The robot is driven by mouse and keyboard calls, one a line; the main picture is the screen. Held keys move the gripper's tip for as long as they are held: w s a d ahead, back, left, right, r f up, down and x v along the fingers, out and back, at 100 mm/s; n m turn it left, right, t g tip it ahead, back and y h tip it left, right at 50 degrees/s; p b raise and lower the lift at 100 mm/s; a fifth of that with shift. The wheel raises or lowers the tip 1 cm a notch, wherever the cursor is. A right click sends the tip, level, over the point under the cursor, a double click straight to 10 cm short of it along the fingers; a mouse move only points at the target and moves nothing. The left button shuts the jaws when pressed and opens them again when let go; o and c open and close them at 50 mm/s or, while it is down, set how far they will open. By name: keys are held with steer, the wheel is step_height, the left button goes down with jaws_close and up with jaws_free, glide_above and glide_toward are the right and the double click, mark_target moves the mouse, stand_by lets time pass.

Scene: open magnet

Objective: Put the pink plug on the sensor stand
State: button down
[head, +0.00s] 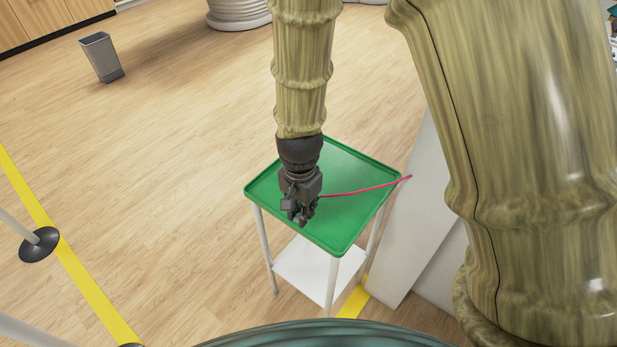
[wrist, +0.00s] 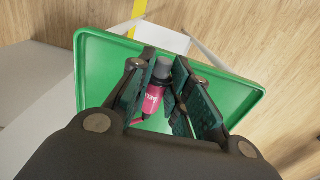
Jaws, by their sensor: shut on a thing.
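The pink plug (wrist: 153,98) has a grey end and sits between the fingers of my gripper (wrist: 172,92) in the wrist view. My gripper (head: 300,212) is shut on it, over the green tray top of a small stand (head: 345,232). In the head view the plug is hidden by my gripper, and a pink-red cable (head: 365,190) runs from it to the right, past the tray's edge. I cannot tell whether the plug touches the tray. The green tray (wrist: 90,75) also shows in the wrist view. I cannot tell from the frames whether this stand is the sensor stand.
The stand has a white lower shelf (head: 305,268). Pale panels (head: 412,215) stand close on its right. A grey bin (head: 101,58) is at the far left. A post with a black base (head: 39,245) stands near a yellow floor line (head: 75,265). The wooden floor left of the stand is clear.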

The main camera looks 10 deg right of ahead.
steer(key=w+d, duration=0.1)
steer(key=w, duration=0.3)
steer(key=w+d+f+p, duration=0.1)
steer(key=w, duration=0.3)
steer(key=w+d+p, duration=0.1)
steer(key=w, duration=0.3)
steer(key=shift+d+f, duration=0.25)
steer(key=shift+d, duration=0.05)
steer(key=shift+w+d+f, duration=0.1)
steer(key=shift+w, duration=0.2)
steer(key=shift+s+f+p, duration=0.2)
steer(key=shift+f+p, duration=0.2)
steer(key=shift+f, duration=1.25)
steer(key=shift+f, duration=0.15)
steer(key=c, duration=1.3)
jaws_free()
steer(key=shift+c, duration=0.2)
